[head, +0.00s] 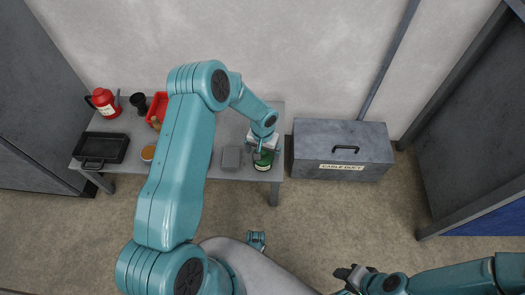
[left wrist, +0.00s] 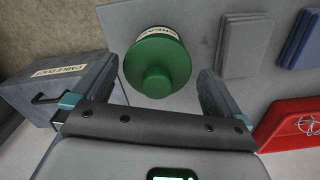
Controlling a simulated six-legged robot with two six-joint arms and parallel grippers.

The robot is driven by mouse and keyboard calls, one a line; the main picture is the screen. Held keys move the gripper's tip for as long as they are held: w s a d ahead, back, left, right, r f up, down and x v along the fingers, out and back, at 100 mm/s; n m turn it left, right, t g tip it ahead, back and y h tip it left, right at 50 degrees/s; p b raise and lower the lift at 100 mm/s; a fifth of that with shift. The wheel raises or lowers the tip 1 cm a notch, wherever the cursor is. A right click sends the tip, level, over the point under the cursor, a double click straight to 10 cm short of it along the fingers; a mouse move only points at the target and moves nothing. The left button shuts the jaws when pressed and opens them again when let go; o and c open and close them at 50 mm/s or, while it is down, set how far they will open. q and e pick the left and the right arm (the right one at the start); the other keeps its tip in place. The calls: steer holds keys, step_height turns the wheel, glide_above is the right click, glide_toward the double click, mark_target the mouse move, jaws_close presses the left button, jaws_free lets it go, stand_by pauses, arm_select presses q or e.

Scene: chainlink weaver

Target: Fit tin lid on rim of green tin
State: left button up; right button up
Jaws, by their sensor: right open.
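The green tin (head: 263,162) stands near the right front corner of the table, with a pale label on its side. In the left wrist view a round green lid (left wrist: 172,57) with a knob (left wrist: 157,81) covers its top. I cannot tell whether the lid is fully seated. My left gripper (head: 263,146) is above the tin, its jaws apart; in the left wrist view the open fingers (left wrist: 160,88) lie on either side of the lid with nothing held between them. My right gripper (head: 352,277) is open and empty low in the head view, away from the table.
The grey table (head: 232,125) also carries a grey block (head: 232,157), a black tray (head: 102,148), a red bin (head: 158,104), a red flask (head: 103,102) and a black cup (head: 138,102). Blue pads (left wrist: 304,40) show too. A cable duct box (head: 342,150) stands right of the table.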

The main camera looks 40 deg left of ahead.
arm_select(q)
step_height(320, 180, up, 16)
steer(key=p, duration=0.4)
steer(key=shift+r, duration=0.2)
steer(key=s+d+f+h, duration=0.2)
steer(key=s+d+f, duration=0.4)
steer(key=s+d, duration=0.35)
steer(key=s+d+f+h, duration=0.2)
steer(key=s+d+f, duration=0.3)
steer(key=s+d, duration=0.45)
step_height(320, 180, up, 21)
steer(key=s+p, duration=0.2)
steer(key=p, duration=1.9)
steer(key=shift+a+m, duration=0.15)
steer(key=shift+m, duration=0.25)
